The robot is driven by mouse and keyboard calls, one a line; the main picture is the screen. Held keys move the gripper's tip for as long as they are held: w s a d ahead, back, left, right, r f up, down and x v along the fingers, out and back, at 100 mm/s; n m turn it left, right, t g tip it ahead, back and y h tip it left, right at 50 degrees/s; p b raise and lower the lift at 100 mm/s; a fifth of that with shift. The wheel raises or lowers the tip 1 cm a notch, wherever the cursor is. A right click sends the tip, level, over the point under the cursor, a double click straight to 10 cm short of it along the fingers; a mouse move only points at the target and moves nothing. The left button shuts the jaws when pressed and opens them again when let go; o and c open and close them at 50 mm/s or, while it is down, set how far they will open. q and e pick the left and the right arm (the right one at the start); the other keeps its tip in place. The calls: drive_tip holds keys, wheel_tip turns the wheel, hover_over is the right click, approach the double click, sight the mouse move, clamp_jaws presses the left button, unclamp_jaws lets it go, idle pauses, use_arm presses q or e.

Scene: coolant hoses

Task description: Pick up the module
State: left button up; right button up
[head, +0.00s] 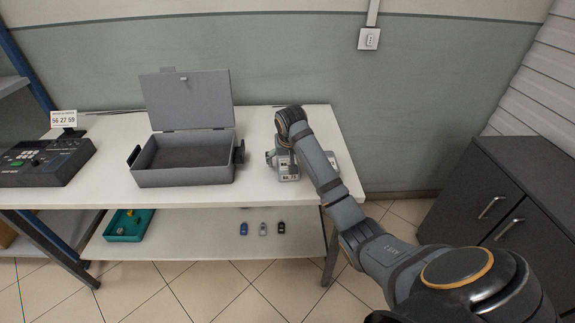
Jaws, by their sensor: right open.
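A grey block-like unit (289,176), which looks like the module, sits on the white table (255,199) right of the open case. It has small fittings on its left side and dark markings on its front. My right arm reaches over it from the lower right and hides part of it. My right gripper (289,150) points down at the unit's upper part and is open. Its fingers are small and partly hidden, so I cannot tell whether they touch the unit. My left gripper is out of view.
An open grey case (185,177) with its lid raised stands mid-table. A dark control console (45,163) and a number display (64,119) are at the left. The lower shelf holds a teal tray (127,236) and several small items. A dark cabinet (470,195) stands right.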

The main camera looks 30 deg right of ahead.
sight(287, 159)
drive_tip(key=c, duration=1.6)
drive_tip(key=shift+b, duration=0.3)
wheel_tip(287, 159, up, 4)
drive_tip(key=shift+w+f, duration=0.15)
drive_tip(key=shift+f, duration=0.1)
drive_tip(key=s+r, duration=0.2)
drive_tip(key=r, duration=0.1)
drive_tip(key=s+r, duration=0.1)
drive_tip(key=shift+s+a+r+p, duration=0.2)
drive_tip(key=shift+a+r+p, duration=0.05)
drive_tip(key=shift+a+p, duration=0.15)
use_arm(q)
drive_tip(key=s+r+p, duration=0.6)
drive_tip(key=p, duration=0.3)
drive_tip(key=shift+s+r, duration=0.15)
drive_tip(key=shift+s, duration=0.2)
use_arm(e)
drive_tip(key=s+a+r, duration=0.1)
drive_tip(key=s, duration=0.2)
drive_tip(key=s+r, duration=0.2)
drive_tip(key=s, duration=0.2)
drive_tip(key=s+a+r, duration=0.1)
drive_tip(key=s+r, duration=0.1)
drive_tip(key=s, duration=0.1)
drive_tip(key=shift+s+a+r, duration=0.2)
drive_tip(key=shift+a+r, duration=0.05)
drive_tip(key=shift+a, duration=0.1)
